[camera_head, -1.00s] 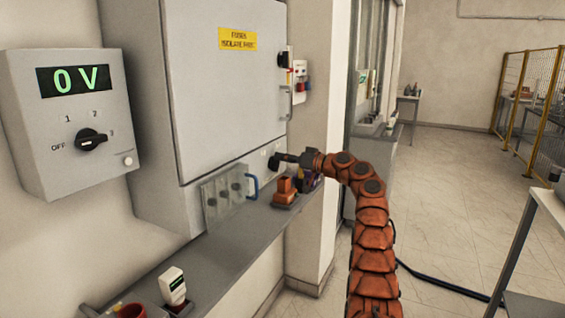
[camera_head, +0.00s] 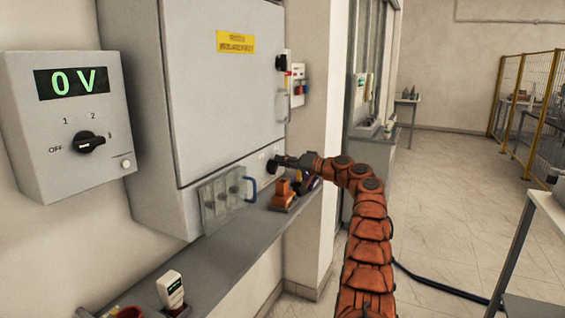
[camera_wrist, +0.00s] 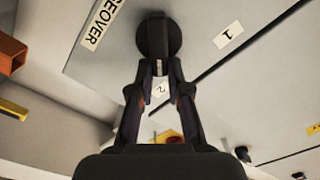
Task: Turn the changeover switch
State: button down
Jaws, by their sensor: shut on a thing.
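The changeover switch (camera_wrist: 159,38) is a round black knob with a raised grip bar, on a grey panel in the wrist view. A white label (camera_wrist: 100,24) reading "...GEOVER" is beside it, with small plates marked 1 (camera_wrist: 229,36) and 2 (camera_wrist: 161,88). My gripper (camera_wrist: 160,72) is shut on the knob's grip bar, with a finger on each side. In the head view my gripper (camera_head: 279,163) reaches the lower right of the grey cabinet (camera_head: 220,90); the knob is small there and partly hidden by it.
A voltage box (camera_head: 66,125) showing 0 V, with a black selector, hangs at left. A shelf (camera_head: 235,240) runs below the cabinet, holding an orange block (camera_head: 284,193). A clear cover with a blue handle (camera_head: 222,197) is left of my gripper.

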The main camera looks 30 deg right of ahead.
jog(key=shift+f, duration=0.1)
jog(key=c, duration=1.1)
grip_release()
jog(key=shift+s+d, duration=0.1)
jog(key=shift+s, duration=0.1)
jog(key=shift+v, duration=5.8)
jog(key=shift+w, duration=0.1)
